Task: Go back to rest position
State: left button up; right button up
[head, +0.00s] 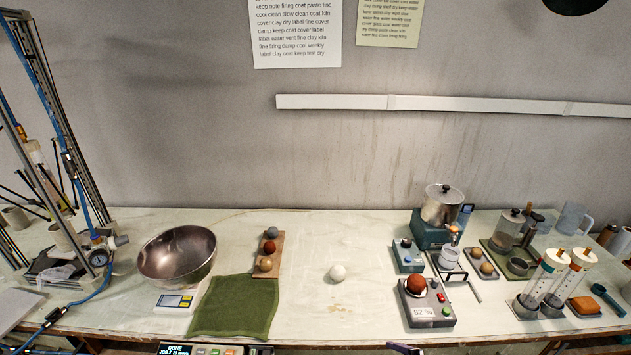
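Neither of my grippers can be made out in the head view, and no arm of mine reaches over the table. A small dark piece at the bottom edge, right of centre, is too cut off to identify.
A steel bowl (178,257) stands on a scale (175,300), beside a green cloth (236,307). A wooden board (268,287) holds three balls. A grey device (428,312) bears a red-brown ball (416,285). Pots, jars and cylinders crowd the right; a metal frame stands left.

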jog(key=s+d+r+m+g+h, duration=0.2)
jog(key=s+m, duration=0.3)
jog(key=m, duration=0.4)
jog(key=s+d+r+m+g+h, duration=0.1)
jog(key=s+d+r+m+g, duration=0.15)
jog(key=s+m, duration=0.45)
notch_tip(320, 180, down, 30)
jog(key=b, duration=0.6)
jog(key=s+d+f+g+b, duration=0.2)
jog(key=s+f+b, duration=0.3)
jog(key=s+f, duration=1.2)
notch_tip(320, 180, down, 2)
jog(key=shift+s+d+f+m, duration=0.15)
jog(key=shift+d+m, duration=0.15)
jog(key=shift+d, duration=0.2)
grip_shut()
